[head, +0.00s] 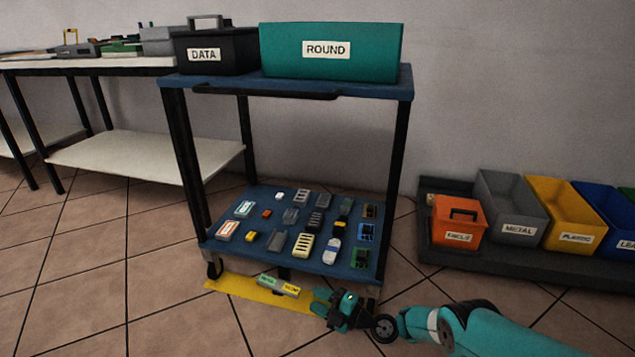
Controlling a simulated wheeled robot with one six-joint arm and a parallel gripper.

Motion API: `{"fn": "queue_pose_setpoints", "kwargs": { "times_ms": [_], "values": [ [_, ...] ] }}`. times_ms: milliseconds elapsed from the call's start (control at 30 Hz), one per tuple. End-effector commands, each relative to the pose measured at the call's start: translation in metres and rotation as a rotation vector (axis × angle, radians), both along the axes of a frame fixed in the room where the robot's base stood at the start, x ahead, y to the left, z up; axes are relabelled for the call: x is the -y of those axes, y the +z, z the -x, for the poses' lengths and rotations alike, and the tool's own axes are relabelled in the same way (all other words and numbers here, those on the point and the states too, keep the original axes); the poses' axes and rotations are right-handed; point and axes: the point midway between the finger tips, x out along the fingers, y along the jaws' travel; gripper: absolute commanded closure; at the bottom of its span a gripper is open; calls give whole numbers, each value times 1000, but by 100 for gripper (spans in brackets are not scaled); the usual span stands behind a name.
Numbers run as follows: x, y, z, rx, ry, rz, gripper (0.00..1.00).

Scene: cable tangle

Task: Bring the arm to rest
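My arm reaches in from the lower right of the head view, low beside the front right corner of the trolley. My gripper (316,301) points left, with its two teal fingers a little apart and nothing visible between them. A small grey block with green and yellow labels (278,285) lies just left of the fingertips, over a yellow strip (240,290) on the floor. It looks apart from the fingers, though the gap is small.
The trolley's blue lower shelf (262,262) holds several small connectors and adapters. A black DATA box (225,55) and a green ROUND box (330,50) stand on top. Several labelled bins, including an orange one (458,222), stand at the right. Tiled floor is free at the left.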

Motion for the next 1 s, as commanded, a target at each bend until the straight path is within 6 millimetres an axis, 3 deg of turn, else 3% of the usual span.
{"fn": "queue_pose_setpoints", "kwargs": {
  "times_ms": [100,200,333,467,567,767,1000],
  "values": [
    [-14,52,-31,-121,60,23,62],
    [-23,99,-49,-262,101,55,62],
    [-31,163,-57,-457,126,105,62],
    [-30,228,-49,-659,113,159,62],
    [-25,276,-32,-817,78,199,62],
    [-3,362,29,-1128,-57,268,62],
    [44,434,139,-1478,-332,306,62]
  ]
}}
